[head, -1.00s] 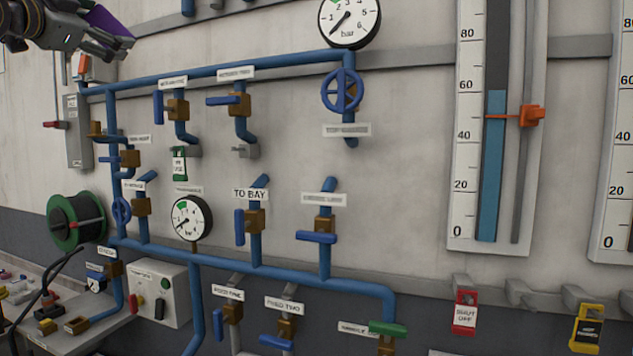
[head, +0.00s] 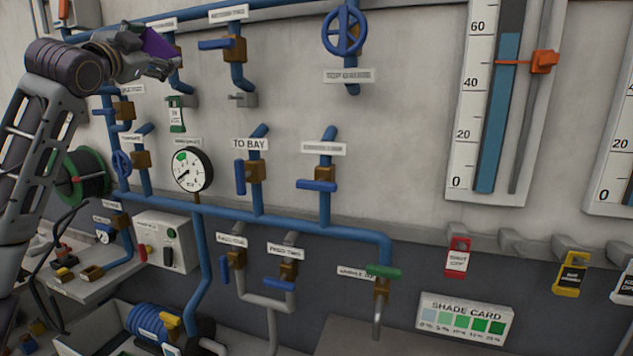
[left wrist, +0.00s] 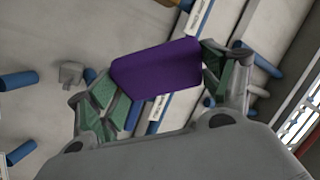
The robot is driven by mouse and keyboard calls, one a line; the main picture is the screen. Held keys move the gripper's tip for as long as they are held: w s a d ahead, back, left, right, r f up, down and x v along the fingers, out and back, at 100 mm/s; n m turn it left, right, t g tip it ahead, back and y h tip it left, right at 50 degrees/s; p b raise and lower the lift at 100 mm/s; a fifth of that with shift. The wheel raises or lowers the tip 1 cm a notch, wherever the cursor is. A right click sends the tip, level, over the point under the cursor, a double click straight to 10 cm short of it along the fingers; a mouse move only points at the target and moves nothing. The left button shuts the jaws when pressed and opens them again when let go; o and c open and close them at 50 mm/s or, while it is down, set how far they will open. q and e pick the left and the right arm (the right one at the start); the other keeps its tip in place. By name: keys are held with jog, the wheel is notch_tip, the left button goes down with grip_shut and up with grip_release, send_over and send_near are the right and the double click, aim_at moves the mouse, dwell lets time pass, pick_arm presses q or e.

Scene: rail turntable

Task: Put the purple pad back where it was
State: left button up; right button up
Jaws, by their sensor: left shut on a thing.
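The purple pad (head: 158,45) is a flat dark purple piece. My left gripper (head: 163,62) holds it in the air in front of the upper left of the blue pipework. In the left wrist view the pad (left wrist: 158,78) spans the gap between the two green-lined fingers of my left gripper (left wrist: 160,85), which are shut on its two opposite edges. Part of the pad is hidden by the gripper in the head view. My right gripper is not in view.
Blue pipes with labelled valves (head: 257,172) and a pressure gauge (head: 192,170) cover the wall. A hose reel (head: 98,172) and a switch box (head: 168,240) are at lower left. Tags hang on hooks (head: 458,257) at right. A shade card (head: 465,322) stands below.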

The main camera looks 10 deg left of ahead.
pick_arm(q)
jog(key=w+d+f+m+h, duration=0.1)
jog(key=w+d+f, duration=0.15)
jog(key=f, duration=0.75)
jog(key=w+d+f+h, duration=0.1)
jog(key=w+f, duration=0.3)
jog(key=f, duration=0.6)
jog(key=w+d+f+m+h, duration=0.15)
jog(key=w+f, duration=0.25)
jog(key=f, duration=0.7)
jog(key=s+d+f+h, duration=0.1)
jog(key=s+d+f, duration=0.1)
jog(key=f, duration=0.8)
jog(key=s+d+f+h, duration=0.1)
jog(key=s+f, duration=0.1)
jog(key=f, duration=0.9)
jog(key=s+d+f+m+g+h, duration=0.1)
jog(key=s+d+f+m+h, duration=0.2)
jog(key=s+f, duration=1.95)
jog(key=d+f+n+y, duration=0.2)
jog(key=d+y, duration=0.1)
jog(key=d, duration=0.3)
jog(key=d+f+n+t+y+b, duration=0.1)
jog(key=d+f+n+y, duration=0.1)
jog(key=d, duration=0.5)
jog(key=shift+w+n+y, duration=0.3)
jog(key=shift+n+y, duration=0.15)
jog(key=shift+y, duration=0.6)
